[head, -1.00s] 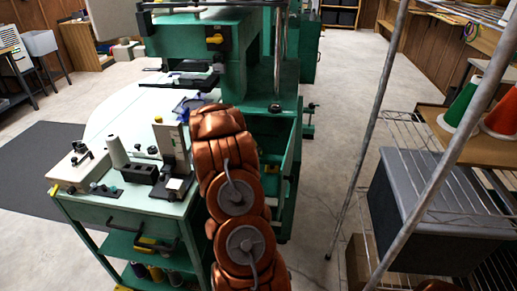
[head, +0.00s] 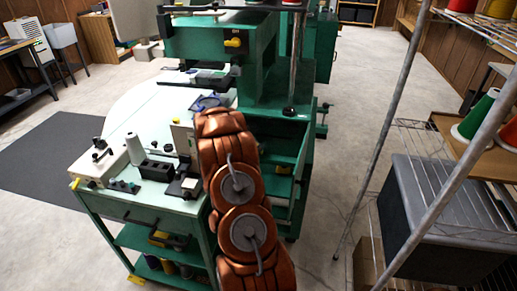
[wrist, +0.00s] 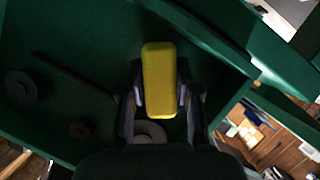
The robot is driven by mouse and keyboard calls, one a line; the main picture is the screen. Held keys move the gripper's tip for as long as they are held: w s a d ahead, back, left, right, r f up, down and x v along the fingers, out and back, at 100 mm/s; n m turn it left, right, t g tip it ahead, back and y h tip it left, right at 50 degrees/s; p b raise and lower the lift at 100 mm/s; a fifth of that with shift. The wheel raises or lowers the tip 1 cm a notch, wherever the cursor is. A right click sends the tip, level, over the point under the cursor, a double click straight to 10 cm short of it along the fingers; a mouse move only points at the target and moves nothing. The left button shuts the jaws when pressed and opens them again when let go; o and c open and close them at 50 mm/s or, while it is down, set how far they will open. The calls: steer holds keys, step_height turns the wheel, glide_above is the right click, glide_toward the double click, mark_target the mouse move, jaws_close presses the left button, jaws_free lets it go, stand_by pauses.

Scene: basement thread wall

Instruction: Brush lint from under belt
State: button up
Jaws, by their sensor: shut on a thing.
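In the wrist view, a yellow, rounded oblong piece (wrist: 159,75) is held between the two fingers of my gripper (wrist: 160,97). It looks like a brush handle; no bristles show. Beyond it is the dark green inside of the machine (wrist: 85,45), with round grey discs (wrist: 22,86) and a dark, thin slanting strip (wrist: 72,74). I cannot tell if this strip is the belt, and no lint can be made out. In the head view, the green machine (head: 270,70) stands ahead, and my copper-coloured arm reaches up to it, hiding my gripper.
A bench with a pale top (head: 150,115) holds a white cone, dark blocks and small fixtures left of my arm. A wire rack with a grey bin (head: 440,205) and thread cones (head: 475,115) stands at the right. Concrete floor (head: 350,80) is clear between machine and rack.

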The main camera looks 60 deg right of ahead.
steer(key=a, duration=0.2)
steer(key=s+a, duration=0.1)
steer(key=s+a+b, duration=0.1)
steer(key=a, duration=0.1)
steer(key=shift+s+a, duration=0.1)
steer(key=shift+a, duration=0.2)
stand_by(0.4)
steer(key=shift+s+a, duration=0.25)
steer(key=shift+a, duration=0.45)
steer(key=shift+s+a, duration=0.25)
steer(key=shift+a, duration=0.45)
steer(key=shift+r, duration=0.1)
